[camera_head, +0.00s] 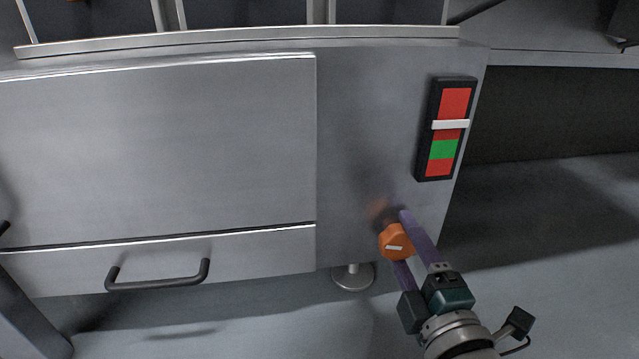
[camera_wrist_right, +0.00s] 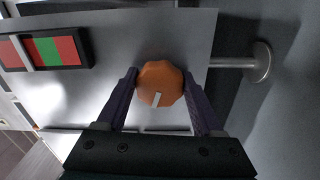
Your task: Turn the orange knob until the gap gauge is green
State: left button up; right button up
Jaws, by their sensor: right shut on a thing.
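The orange knob (camera_head: 396,243) sits low on the right part of the metal cabinet front, with a white mark on its face. It also shows in the right wrist view (camera_wrist_right: 160,84). My right gripper (camera_head: 404,238) is shut on the knob, one purple finger on each side. The gap gauge (camera_head: 449,130) is a dark upright frame above the knob, with a red band at the top, a green band (camera_head: 443,149) lower down and red below it. Its white pointer (camera_head: 450,125) lies across the red, a little above the green. My left gripper is not in view.
A wide metal cabinet panel (camera_head: 160,150) fills the left, with a drawer below it and a dark bar handle (camera_head: 157,284). A round metal foot (camera_head: 353,277) stands under the cabinet near the knob. Open floor lies to the right.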

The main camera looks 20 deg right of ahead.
jog(key=m, duration=0.3)
jog(key=shift+m, duration=0.3)
jog(key=m, duration=0.4)
jog(key=shift+f+m, duration=0.1)
jog(key=shift+m, duration=0.2)
jog(key=m, duration=0.4)
jog(key=shift+a+m, duration=0.15)
jog(key=shift+m, duration=0.15)
jog(key=m, duration=0.3)
jog(key=shift+m, duration=0.3)
jog(key=m, duration=0.4)
jog(key=shift+w+a, duration=0.1)
jog(key=shift+a, duration=0.05)
jog(key=m, duration=0.9)
jog(key=shift+a, duration=0.1)
jog(key=shift+m, duration=1.1)
